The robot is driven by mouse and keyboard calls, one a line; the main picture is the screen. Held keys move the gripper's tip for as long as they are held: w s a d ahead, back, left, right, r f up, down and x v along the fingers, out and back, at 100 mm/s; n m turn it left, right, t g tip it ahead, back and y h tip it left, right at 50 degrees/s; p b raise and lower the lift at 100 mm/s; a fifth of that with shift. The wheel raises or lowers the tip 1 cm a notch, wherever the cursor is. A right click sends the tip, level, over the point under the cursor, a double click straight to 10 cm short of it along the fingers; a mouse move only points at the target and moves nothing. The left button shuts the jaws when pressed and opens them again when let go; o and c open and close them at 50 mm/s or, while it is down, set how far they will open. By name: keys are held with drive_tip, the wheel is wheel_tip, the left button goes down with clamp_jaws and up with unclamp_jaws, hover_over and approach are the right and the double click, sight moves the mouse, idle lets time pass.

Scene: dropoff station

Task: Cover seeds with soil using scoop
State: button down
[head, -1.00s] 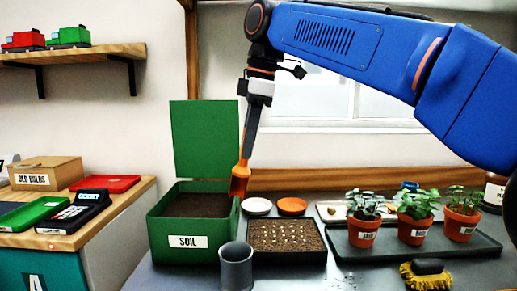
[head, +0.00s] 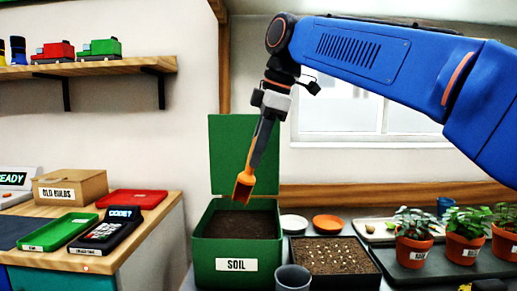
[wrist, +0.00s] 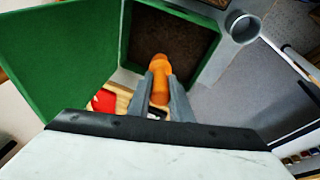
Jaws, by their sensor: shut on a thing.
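My gripper (head: 263,140) is shut on an orange scoop (head: 244,184). The scoop hangs down, tilted, above the open green soil box (head: 237,265). In the wrist view the scoop's orange handle (wrist: 160,75) sits between the fingers, with the soil (wrist: 165,45) beyond it. Dark soil (head: 240,225) lies in the box, and its green lid stands open behind. The seed tray (head: 335,262) is right of the box, with pale seeds showing in rows on brown soil. I cannot tell whether the scoop holds soil.
A grey cup (head: 292,278) stands in front of the seed tray. White and orange saucers (head: 327,223) lie behind it. Several potted plants (head: 413,236) stand on a dark tray at right.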

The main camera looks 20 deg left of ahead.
sight(253, 179)
drive_tip(key=shift+f, duration=3.25)
idle(0.3)
drive_tip(key=shift+r, duration=3.55)
